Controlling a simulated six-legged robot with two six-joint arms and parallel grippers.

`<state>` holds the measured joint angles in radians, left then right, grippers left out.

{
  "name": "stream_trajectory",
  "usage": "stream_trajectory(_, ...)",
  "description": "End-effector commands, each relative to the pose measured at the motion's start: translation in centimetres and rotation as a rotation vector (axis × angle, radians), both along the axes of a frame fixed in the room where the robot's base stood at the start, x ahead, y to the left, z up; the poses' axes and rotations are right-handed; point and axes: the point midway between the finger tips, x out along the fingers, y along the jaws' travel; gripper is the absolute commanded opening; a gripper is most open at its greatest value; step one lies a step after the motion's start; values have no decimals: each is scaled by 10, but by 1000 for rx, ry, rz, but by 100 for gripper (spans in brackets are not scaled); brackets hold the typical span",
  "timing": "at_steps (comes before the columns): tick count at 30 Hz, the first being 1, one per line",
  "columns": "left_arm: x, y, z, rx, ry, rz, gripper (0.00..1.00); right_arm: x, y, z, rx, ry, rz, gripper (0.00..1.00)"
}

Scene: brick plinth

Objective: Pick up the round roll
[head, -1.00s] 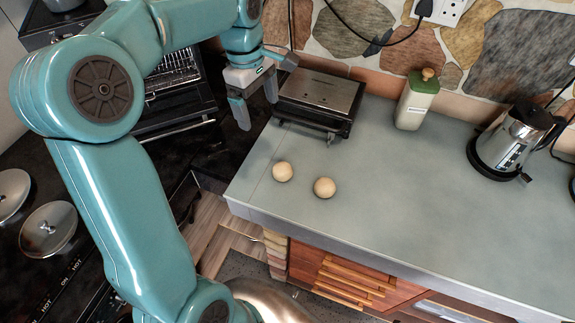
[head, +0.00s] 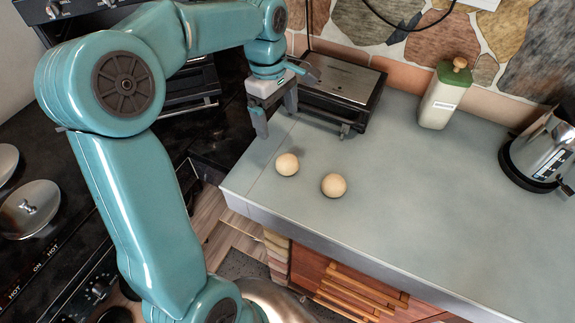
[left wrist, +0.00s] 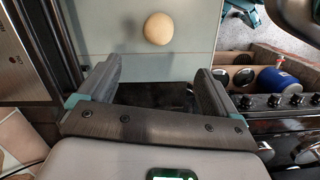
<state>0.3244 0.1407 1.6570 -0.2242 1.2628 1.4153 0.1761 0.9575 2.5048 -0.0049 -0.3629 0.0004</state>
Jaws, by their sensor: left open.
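Two pale, round rolls lie on the grey counter. The left roll (head: 287,164) is nearer the counter's left end, and the right roll (head: 334,185) is a little to its right and nearer the front. My left gripper (head: 277,114) is open and empty, pointing down above the counter's left end, behind the left roll and beside the grill. In the left wrist view a single roll (left wrist: 158,28) shows beyond the open fingers (left wrist: 158,72), apart from them. The other roll is not seen there. My right gripper is not in view.
A flat metal-topped grill (head: 340,85) stands right of my gripper, close to it. A green-topped bottle (head: 440,100) and a kettle (head: 540,152) stand farther right. A dark stove with pot lids (head: 29,209) is at left. The counter right of the rolls is clear.

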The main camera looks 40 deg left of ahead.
Motion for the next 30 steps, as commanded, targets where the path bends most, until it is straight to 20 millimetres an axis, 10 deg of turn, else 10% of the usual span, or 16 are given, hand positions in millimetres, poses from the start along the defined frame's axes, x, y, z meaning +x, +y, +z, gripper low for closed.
stream_trajectory(10,3,-11,-77,-2,6,-3,92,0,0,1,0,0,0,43)
stream_trajectory(30,8,-23,-146,-1,1,0,92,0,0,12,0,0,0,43)
